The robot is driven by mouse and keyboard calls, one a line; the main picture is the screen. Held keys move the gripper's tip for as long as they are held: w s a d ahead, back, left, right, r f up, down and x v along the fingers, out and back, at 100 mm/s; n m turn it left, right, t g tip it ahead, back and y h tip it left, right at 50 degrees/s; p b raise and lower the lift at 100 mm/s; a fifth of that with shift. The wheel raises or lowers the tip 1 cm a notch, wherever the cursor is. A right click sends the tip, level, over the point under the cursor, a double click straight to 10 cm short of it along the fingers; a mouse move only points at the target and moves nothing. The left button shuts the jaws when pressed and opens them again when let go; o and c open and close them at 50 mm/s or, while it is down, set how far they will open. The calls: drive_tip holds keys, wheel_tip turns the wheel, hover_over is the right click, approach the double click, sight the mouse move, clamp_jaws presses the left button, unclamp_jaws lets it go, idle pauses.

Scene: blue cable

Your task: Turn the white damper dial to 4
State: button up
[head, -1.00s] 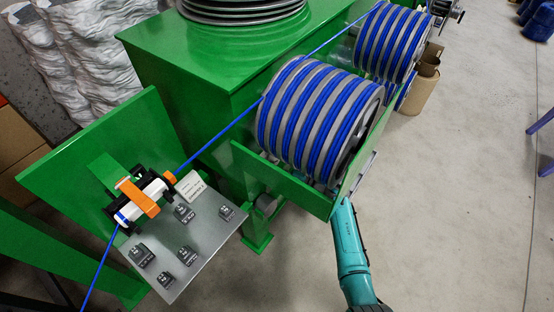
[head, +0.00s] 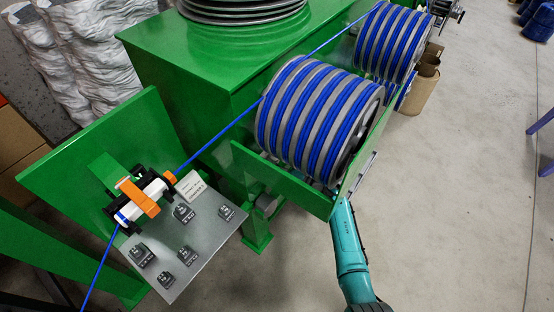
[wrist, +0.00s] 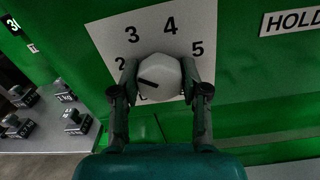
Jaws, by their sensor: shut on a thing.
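The white damper dial (wrist: 161,84) is in the middle of the wrist view, on a white number plate (wrist: 108,33) fixed to a green panel. The figures 2, 3, 4 and 5 show around it, with another partly hidden below. The dial's dark pointer line points left and slightly up, about toward the 2. My gripper (wrist: 160,68) has one finger on each side of the dial and is shut on it. In the head view my teal arm reaches up to the green machine; the dial and gripper are hidden there.
A sign reading HOLD (wrist: 289,20) is right of the plate. Large reels wound with blue cable (head: 318,115) sit above my arm. A grey shelf with several small weights (head: 215,235) stands at left. Open concrete floor (head: 460,200) lies to the right.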

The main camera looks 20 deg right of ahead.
drive_tip(key=m, duration=0.9)
drive_tip(key=shift+m, duration=0.3)
idle(0.3)
drive_tip(key=o, duration=1.1)
drive_tip(key=shift+o, duration=0.2)
drive_tip(key=v, duration=1.2)
drive_tip(key=shift+f, duration=0.15)
